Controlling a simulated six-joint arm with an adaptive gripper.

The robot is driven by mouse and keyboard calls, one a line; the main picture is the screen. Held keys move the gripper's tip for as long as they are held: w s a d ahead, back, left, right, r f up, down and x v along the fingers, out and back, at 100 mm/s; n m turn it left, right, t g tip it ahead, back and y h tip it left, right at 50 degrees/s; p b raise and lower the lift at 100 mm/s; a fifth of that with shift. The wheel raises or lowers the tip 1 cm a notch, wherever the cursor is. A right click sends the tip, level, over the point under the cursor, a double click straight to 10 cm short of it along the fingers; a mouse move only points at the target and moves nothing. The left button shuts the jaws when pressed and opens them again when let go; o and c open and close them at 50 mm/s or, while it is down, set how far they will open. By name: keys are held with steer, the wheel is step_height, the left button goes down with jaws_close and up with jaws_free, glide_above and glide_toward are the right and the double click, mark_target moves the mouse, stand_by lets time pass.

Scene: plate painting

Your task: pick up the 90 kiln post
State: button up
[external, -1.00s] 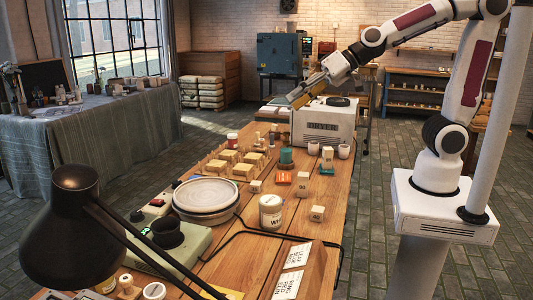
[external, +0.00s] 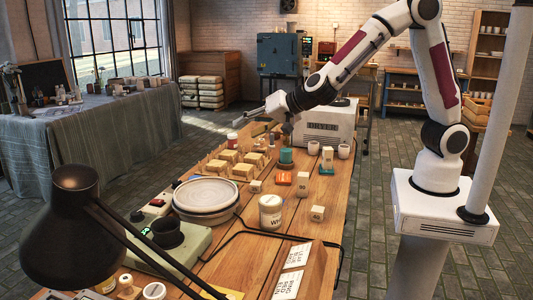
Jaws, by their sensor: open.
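Several cream kiln posts stand on the wooden bench. A taller cream post (external: 303,184) stands right of centre. A squat cream block (external: 317,213) sits in front of it, and a small cream block (external: 256,186) lies to its left. Another pale post (external: 327,158) stands farther back on a green base. The numbers are too small to read surely, so I cannot tell which is the 90 post. My gripper (external: 262,124) is open over the far part of the bench, behind these posts and apart from them. Its fingertips are small and indistinct.
A white dryer box (external: 328,127) stands at the far right of the bench. A rack of yellow blocks (external: 229,157), a teal jar (external: 286,157), an orange block (external: 284,178), a white-lidded jar (external: 270,212) and a round wheel plate (external: 206,196) crowd the bench. A black lamp (external: 80,215) fills the near left.

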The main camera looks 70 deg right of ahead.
step_height(320, 180, down, 7)
steer(key=d+m+g+h, duration=0.1)
steer(key=d+m+h, duration=0.1)
steer(key=h, duration=0.1)
steer(key=m+g+h, duration=0.4)
steer(key=g+h, duration=0.3)
steer(key=h, duration=0.3)
glide_toward(303, 181)
steer(key=d, duration=0.1)
steer(key=w+d, duration=0.1)
steer(key=shift+w+d, duration=0.15)
steer(key=shift+d, duration=0.2)
steer(key=shift+s+f+h, duration=0.3)
steer(key=shift+s, duration=0.2)
steer(key=shift+x, duration=1.25)
steer(key=shift+f+x, duration=0.2)
steer(key=shift+x, duration=2.4)
steer(key=shift+w, duration=0.1)
